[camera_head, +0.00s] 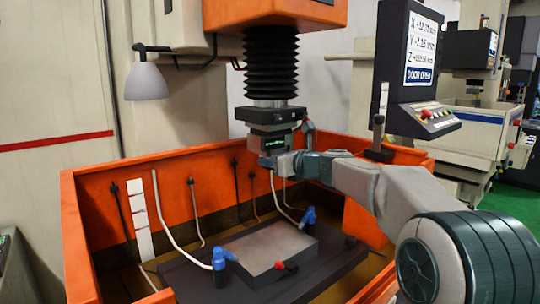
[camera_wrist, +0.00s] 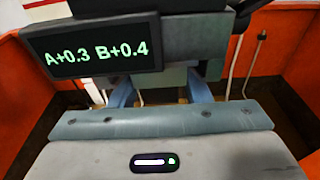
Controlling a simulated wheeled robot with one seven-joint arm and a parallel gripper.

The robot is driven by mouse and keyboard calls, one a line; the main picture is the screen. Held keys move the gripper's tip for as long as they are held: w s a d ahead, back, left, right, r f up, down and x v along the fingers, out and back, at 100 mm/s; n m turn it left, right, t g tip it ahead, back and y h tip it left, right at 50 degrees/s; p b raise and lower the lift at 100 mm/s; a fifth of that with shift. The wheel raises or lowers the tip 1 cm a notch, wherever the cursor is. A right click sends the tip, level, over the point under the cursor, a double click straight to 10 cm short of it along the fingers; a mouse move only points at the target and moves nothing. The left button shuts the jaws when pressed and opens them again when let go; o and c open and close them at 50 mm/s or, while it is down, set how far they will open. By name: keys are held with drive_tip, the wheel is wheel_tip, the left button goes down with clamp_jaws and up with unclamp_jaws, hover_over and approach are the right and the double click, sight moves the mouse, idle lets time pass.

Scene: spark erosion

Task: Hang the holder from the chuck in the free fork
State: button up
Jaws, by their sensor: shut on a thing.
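The chuck (camera_head: 268,116) is a dark block below the black bellows, over the orange tank. A unit with a lit green readout (camera_head: 280,142) sits right under it; in the wrist view its screen (camera_wrist: 92,50) reads A+0.3 B+0.4. My gripper (camera_head: 270,161) is just below this unit. In the wrist view its two blue fingers (camera_wrist: 162,88) reach up under the grey body there. They are shut on what I take to be the holder, still at the chuck; the grip itself is mostly hidden. I cannot make out a free fork in either view.
The orange tank (camera_head: 105,170) surrounds the work area. Inside are a grey block (camera_head: 265,247) on a dark plate, a red-tipped part (camera_head: 285,267), and blue nozzles (camera_head: 220,265) with white hoses. A lamp (camera_head: 146,84) hangs left; a control panel (camera_head: 425,118) stands right.

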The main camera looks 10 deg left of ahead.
drive_tip(key=f+b+v, duration=0.2)
drive_tip(key=b+v, duration=0.1)
drive_tip(key=v, duration=0.9)
drive_tip(key=shift+s+d+b, duration=0.35)
drive_tip(key=shift+s+d, duration=0.05)
idle(0.9)
